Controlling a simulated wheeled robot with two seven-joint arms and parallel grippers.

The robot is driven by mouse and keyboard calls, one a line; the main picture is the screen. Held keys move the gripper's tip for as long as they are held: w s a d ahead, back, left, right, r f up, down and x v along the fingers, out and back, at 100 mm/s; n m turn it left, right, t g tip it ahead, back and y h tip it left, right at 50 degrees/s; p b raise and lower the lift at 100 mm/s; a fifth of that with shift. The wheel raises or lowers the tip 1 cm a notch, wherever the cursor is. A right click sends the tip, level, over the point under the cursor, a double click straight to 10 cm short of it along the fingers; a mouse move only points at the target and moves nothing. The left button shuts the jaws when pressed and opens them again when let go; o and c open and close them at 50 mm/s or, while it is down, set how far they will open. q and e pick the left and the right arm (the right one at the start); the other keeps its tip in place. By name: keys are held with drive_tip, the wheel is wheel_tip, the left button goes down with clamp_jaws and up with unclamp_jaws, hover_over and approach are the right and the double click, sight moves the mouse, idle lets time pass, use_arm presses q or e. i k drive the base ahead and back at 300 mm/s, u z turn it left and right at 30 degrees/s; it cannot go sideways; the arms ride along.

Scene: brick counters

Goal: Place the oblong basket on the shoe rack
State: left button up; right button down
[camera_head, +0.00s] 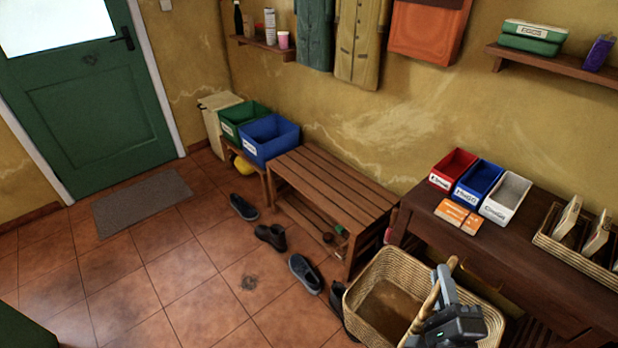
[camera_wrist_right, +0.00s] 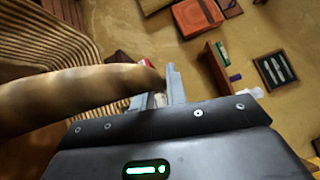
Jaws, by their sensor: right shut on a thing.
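A large woven wicker basket (camera_head: 362,283) with an arched handle is at the lower right of the head view, and its ribbed side fills the upper left of the right wrist view (camera_wrist_right: 40,60). My right gripper (camera_head: 440,280) is shut on the basket's handle, seen closer in the right wrist view (camera_wrist_right: 158,90). The basket looks empty; its underside and what it rests on, if anything, are hidden. The slatted wooden shoe rack (camera_head: 335,187) stands against the wall, left of and beyond the basket. Its slatted top is bare. My left gripper is not in view.
A dark wooden table (camera_head: 520,258) beside the basket holds small red, blue and white bins and a wicker tray (camera_head: 560,255) of packets. Several dark shoes (camera_head: 306,272) lie on the tiles before the rack. A blue crate (camera_head: 270,138) stands left of the rack.

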sight(349, 196)
drive_tip(key=u, duration=0.8)
drive_tip(key=i, duration=0.65)
drive_tip(key=u, duration=0.85)
drive_tip(key=i, duration=0.9)
drive_tip(key=z, duration=0.5)
drive_tip(key=i, duration=0.7)
drive_tip(key=z, duration=1.2)
drive_tip(key=i, duration=0.25)
drive_tip(key=z, duration=0.2)
